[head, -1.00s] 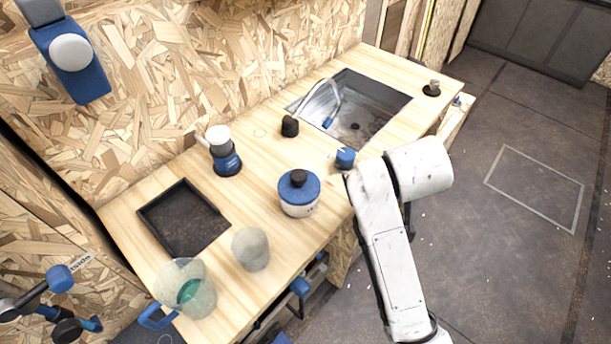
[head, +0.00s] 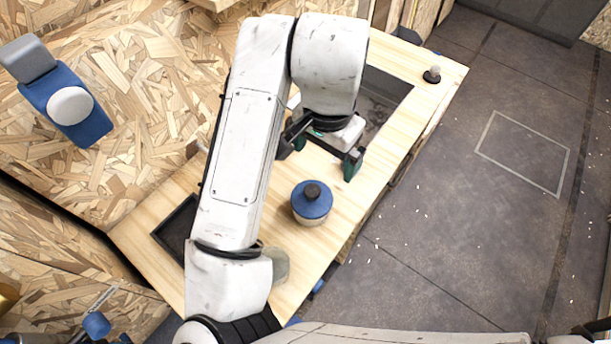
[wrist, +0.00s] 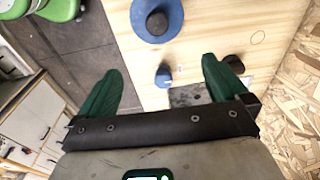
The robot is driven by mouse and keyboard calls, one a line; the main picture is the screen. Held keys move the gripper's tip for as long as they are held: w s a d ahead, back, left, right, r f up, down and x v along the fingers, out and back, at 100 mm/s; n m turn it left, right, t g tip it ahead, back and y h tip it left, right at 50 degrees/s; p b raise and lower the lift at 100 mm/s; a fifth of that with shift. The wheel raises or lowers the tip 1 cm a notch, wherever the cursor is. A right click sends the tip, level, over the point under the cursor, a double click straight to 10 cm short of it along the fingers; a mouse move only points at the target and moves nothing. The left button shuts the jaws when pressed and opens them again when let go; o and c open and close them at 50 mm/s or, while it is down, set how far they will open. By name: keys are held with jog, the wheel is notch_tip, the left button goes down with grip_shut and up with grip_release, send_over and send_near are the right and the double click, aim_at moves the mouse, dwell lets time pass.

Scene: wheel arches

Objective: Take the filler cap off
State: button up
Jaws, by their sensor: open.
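My gripper (head: 322,155) is open and empty above the counter, in front of the sink. In the wrist view its two green fingers (wrist: 160,66) are wide apart, with the blue knob showing between them. I cannot tell how far below the fingertips it is.
A pot with a blue lid and dark knob (head: 312,200) stands close to my gripper. The sink (head: 385,95) lies behind it; the dark tap base (wrist: 235,64) shows near one finger. A small dark-based knob (head: 432,75) stands at the far end. Open floor lies right.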

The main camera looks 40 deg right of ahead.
aim_at(314, 188)
jog(key=shift+s+a+r, duration=0.1)
jog(key=shift+a+r, duration=0.05)
jog(key=shift+a, duration=0.65)
jog(key=shift+a+g+y, duration=0.25)
jog(key=shift+g+y, duration=0.05)
notch_tip(314, 188, down, 11)
jog(key=shift+r, duration=0.1)
jog(key=shift+c, duration=0.2)
jog(key=c, duration=0.7)
jog(key=shift+o, duration=0.2)
jog(key=shift+r, duration=0.1)
